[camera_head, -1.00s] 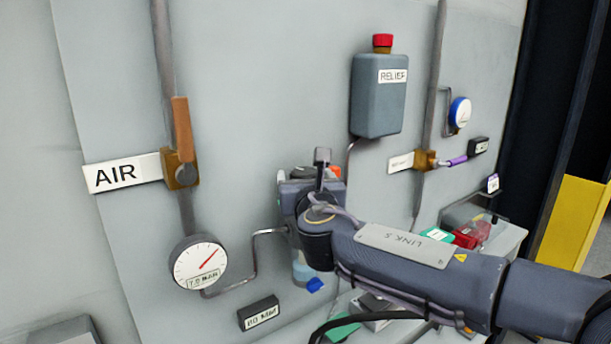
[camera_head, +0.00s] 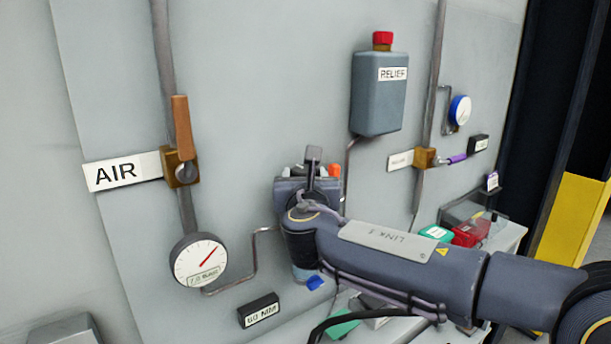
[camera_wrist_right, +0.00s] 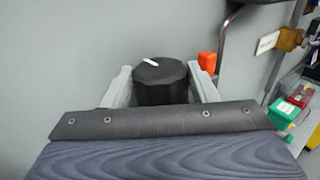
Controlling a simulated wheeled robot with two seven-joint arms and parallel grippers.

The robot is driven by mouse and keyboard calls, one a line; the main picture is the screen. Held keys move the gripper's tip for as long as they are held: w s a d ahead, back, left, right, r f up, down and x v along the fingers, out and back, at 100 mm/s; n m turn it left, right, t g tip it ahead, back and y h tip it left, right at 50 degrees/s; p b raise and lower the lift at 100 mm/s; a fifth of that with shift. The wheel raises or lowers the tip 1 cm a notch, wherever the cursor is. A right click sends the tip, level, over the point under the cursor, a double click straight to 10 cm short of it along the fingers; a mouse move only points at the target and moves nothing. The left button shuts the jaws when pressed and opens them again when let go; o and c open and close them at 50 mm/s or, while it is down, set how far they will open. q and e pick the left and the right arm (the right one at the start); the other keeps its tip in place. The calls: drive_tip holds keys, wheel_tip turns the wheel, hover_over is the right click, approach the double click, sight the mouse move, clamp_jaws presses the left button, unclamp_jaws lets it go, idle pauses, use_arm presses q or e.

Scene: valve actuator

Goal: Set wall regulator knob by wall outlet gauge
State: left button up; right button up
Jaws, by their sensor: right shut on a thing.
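The wall regulator knob (camera_wrist_right: 160,88) is black and ribbed, with a white mark on its top, in the middle of the right wrist view. My right gripper (camera_wrist_right: 160,76) has one light grey finger on each side of it and is shut on it. In the head view my right gripper (camera_head: 308,185) is against the wall, and its wrist hides the knob and most of the regulator. A round white gauge (camera_head: 198,262) with a red needle pointing up and right is on the wall at left, joined by a thin bent pipe. My left gripper is out of view.
A brown-handled AIR valve (camera_head: 182,140) is above the gauge. A grey RELIEF canister (camera_head: 379,95) with a red cap hangs above my right wrist. A blue-rimmed gauge (camera_head: 460,111) is farther right. An orange part (camera_wrist_right: 207,62) is close beside the right finger. Coloured boxes lie at right.

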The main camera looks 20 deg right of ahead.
drive_tip(key=m+h, duration=0.1)
drive_tip(key=h, duration=0.1)
drive_tip(key=m+g+h+p, duration=0.1)
drive_tip(key=shift+a+m+h, duration=0.3)
drive_tip(key=shift+h, duration=0.1)
drive_tip(key=shift+w+m+g+h+p, duration=0.15)
drive_tip(key=shift+m+g+h+p, duration=0.85)
drive_tip(key=shift+h, duration=0.5)
drive_tip(key=o, duration=0.7)
drive_tip(key=shift+o, duration=1.4)
drive_tip(key=shift+r, duration=0.1)
